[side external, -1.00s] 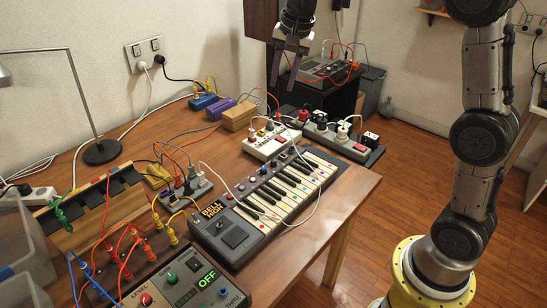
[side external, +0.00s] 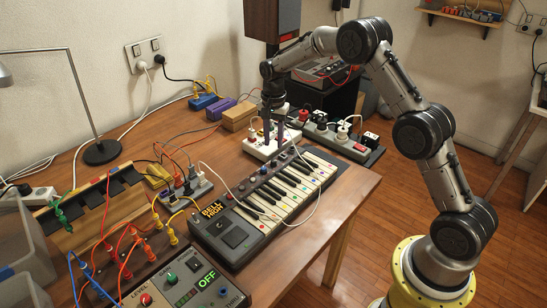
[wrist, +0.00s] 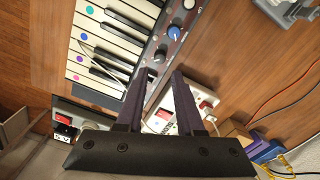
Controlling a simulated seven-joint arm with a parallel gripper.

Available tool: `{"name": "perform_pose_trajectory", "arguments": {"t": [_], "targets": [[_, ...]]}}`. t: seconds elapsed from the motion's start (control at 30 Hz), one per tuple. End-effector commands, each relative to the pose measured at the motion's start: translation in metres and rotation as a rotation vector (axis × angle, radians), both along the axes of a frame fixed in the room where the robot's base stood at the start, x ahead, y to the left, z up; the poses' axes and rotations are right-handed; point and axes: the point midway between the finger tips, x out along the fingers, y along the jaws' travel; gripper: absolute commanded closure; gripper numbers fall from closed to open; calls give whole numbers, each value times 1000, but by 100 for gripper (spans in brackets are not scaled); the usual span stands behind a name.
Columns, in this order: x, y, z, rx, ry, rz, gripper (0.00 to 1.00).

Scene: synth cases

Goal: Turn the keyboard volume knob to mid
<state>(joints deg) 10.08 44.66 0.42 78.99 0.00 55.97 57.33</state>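The keyboard (side external: 232,238) lies on the wooden table, with a row of small knobs along its panel behind the keys. In the wrist view the keyboard panel (wrist: 160,35) shows a blue-capped knob (wrist: 174,32) and a grey knob (wrist: 188,4). I cannot read which knob is the volume knob, nor its setting. My gripper (side external: 273,146) points down near the far end of the panel, over the white box behind it. In the wrist view its two dark fingers (wrist: 162,72) are apart with nothing gripped between them; the blue knob lies beyond their tips.
A white box (side external: 252,146) with a red switch stands behind the keyboard, partly hidden by my gripper. A power strip (side external: 345,142) with plugs lies to its right. A white cable loops over the keys. Patch cables and a control box (side external: 180,285) crowd the left front.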

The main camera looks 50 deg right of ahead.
Motion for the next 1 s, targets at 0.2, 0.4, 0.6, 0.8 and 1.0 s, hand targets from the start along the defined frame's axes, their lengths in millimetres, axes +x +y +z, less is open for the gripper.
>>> {"name": "perform_pose_trajectory", "arguments": {"t": [0.2, 0.4, 0.6, 0.8, 1.0], "targets": [[-1, 0, -42, 1, 4, 0, 63], [0, 0, -65, 0, 1, 0, 63], [0, 0, -72, -1, -1, 0, 63], [0, 0, -73, 0, -1, 0, 63], [0, 0, -72, 0, -1, 0, 96]]}}
